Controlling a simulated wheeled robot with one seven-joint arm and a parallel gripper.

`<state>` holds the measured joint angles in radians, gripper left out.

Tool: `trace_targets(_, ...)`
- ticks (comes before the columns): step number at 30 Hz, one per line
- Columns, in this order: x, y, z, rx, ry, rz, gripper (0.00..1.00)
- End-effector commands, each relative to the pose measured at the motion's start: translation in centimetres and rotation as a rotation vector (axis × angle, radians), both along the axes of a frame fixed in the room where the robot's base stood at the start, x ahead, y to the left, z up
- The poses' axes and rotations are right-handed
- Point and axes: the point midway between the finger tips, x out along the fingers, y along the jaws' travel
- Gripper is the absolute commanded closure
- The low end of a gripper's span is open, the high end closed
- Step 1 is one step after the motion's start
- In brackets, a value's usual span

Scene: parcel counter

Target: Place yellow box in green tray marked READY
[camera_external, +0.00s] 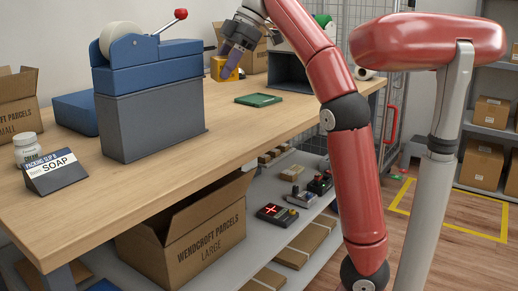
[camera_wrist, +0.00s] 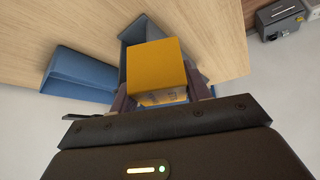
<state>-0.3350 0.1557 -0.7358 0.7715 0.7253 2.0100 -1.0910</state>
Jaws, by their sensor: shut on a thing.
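The yellow box (camera_external: 218,70) is at the far side of the counter in the external view, partly hidden by my gripper (camera_external: 231,66). In the wrist view the yellow box (camera_wrist: 157,65) sits between the two fingers of my gripper (camera_wrist: 160,95), which is shut on it. I cannot tell whether its underside touches the counter. The flat green tray (camera_external: 259,100) lies on the counter, nearer the camera and right of the box. It looks empty, and no READY marking is legible. The tray is not visible in the wrist view.
A dark grey open bin (camera_external: 290,76) stands right of the gripper. A cardboard box (camera_external: 252,56) is behind it. A blue and grey tape dispenser (camera_external: 150,95) stands at left. Counter around the tray is clear.

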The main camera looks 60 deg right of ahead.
Motion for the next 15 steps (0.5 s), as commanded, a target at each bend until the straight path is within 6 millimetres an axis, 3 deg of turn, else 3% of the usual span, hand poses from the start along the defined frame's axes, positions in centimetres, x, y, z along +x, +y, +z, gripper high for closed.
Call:
trace_targets(11, 3.7, -3.4, -0.9, 0.006, 0.008, -0.207, 0.76)
trace_targets(15, 5.5, -5.8, -1.5, 0.009, 0.013, -0.324, 0.76)
